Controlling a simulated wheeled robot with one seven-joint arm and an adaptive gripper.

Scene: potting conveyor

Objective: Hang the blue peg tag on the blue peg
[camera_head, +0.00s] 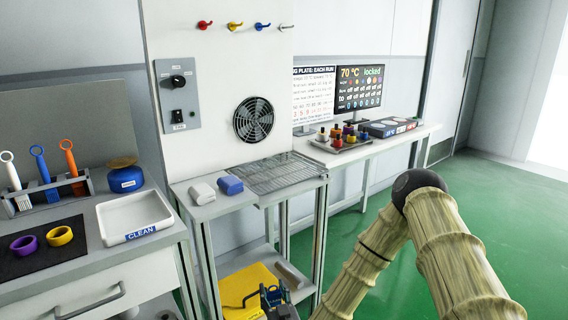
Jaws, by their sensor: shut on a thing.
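The blue peg (261,26) sticks out of the upper white wall panel, third in a row of coloured pegs. Nothing is seen hanging on it. My gripper (268,294) is low at the bottom edge of the view, in front of the lower shelf and far below the pegs. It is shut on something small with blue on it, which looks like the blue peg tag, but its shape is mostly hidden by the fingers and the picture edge.
A red peg (204,24), yellow peg (234,25) and white peg (285,28) share the row. Below are a control box (178,95), a fan (254,120) and a wire rack (268,173). A yellow sheet (240,283) lies on the lower shelf. Green floor is clear at right.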

